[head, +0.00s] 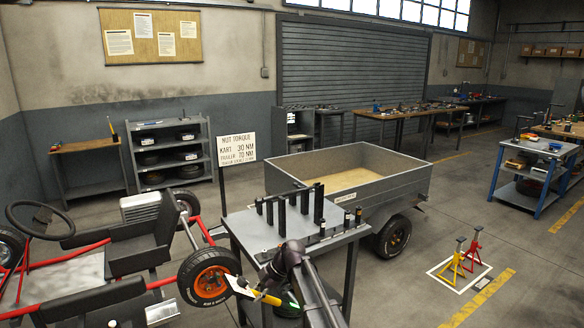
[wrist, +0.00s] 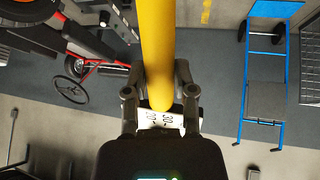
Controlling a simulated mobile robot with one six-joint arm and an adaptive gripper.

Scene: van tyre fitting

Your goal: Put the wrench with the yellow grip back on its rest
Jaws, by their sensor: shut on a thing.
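The wrench's yellow grip (head: 267,298) shows at the front of the head view, low beside the wheel with the orange rim. My gripper (head: 258,291) is shut on it. In the wrist view the yellow grip (wrist: 157,45) runs from the top edge down between my two fingers (wrist: 160,85). A white label with dark numbers (wrist: 160,119) shows just beyond the grip's lower end; I cannot tell if it is fixed to the wrench. The wrench's head is not clearly visible. I cannot make out its rest for certain.
A grey metal table (head: 251,235) with several upright black pieces stands just behind my arm. A torque sign (head: 237,147) rises at its back left. A kart (head: 85,265) is at left, a trailer (head: 375,190) behind. A wooden bench (head: 85,146) holds an upright yellow-topped tool (head: 112,128).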

